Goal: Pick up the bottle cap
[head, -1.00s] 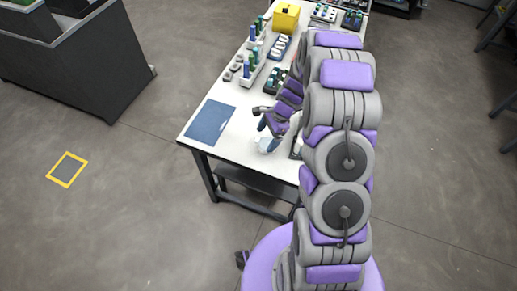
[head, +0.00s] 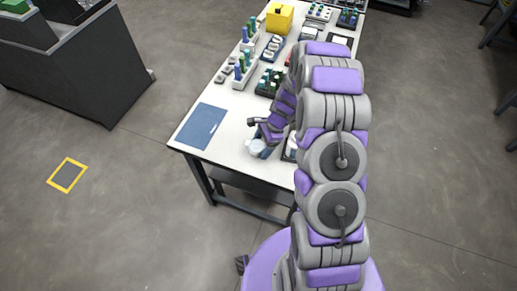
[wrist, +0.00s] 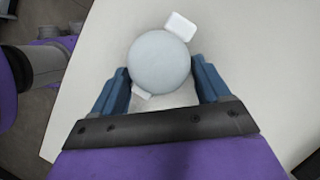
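In the wrist view, a round, pale blue-grey disc, which looks like the bottle cap (wrist: 160,62), lies between the two blue fingers of my gripper (wrist: 160,75). The fingers are spread on either side, with what looks like a narrow gap at each edge. A white tab (wrist: 181,26) sits at its upper right and a smaller white piece shows at its lower left. In the head view, the pale round thing (head: 257,146) is near the table's front edge, just below my wrist. My fingertips are hard to make out there, and what lies under the disc is hidden.
The white table (head: 232,131) carries a blue mat (head: 202,126) to the left, white racks with bottles (head: 243,70) farther back, a dark tray of vials (head: 269,82) and a yellow box (head: 280,17). My arm hides the table's right side.

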